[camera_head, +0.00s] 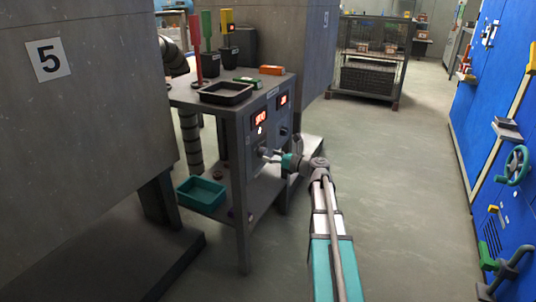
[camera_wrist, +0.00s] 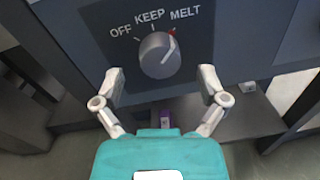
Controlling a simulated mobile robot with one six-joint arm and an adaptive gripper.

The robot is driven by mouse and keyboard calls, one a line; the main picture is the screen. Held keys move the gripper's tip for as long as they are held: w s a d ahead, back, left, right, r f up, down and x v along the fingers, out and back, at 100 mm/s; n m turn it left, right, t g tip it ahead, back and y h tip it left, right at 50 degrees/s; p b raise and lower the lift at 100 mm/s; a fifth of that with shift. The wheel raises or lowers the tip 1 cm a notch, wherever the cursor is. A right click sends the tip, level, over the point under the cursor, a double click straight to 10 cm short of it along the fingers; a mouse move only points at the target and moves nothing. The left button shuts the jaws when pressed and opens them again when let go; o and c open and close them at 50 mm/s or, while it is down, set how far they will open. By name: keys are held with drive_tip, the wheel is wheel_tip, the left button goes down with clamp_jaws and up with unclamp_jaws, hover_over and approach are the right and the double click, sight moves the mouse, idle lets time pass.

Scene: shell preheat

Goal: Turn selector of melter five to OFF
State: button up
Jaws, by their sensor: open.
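The selector (camera_wrist: 160,54) is a round grey knob on a dark panel in the wrist view. Labels OFF, KEEP and MELT arc above it. Its pale pointer line leans up and right, toward the red mark by MELT. My gripper (camera_wrist: 160,76) is open and empty, its two fingertips spread left and right, slightly below the knob in the picture and apart from it. The knob is hard to make out there.
Lit red displays (camera_head: 260,119) sit on the bench front. A black tray (camera_head: 226,93) and upright coloured tools stand on top. A teal bin (camera_head: 201,192) is on the lower shelf. Blue cabinets (camera_head: 480,90) with a teal handwheel line the right. The floor between is clear.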

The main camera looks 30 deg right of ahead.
drive_tip(key=shift+x, duration=1.2)
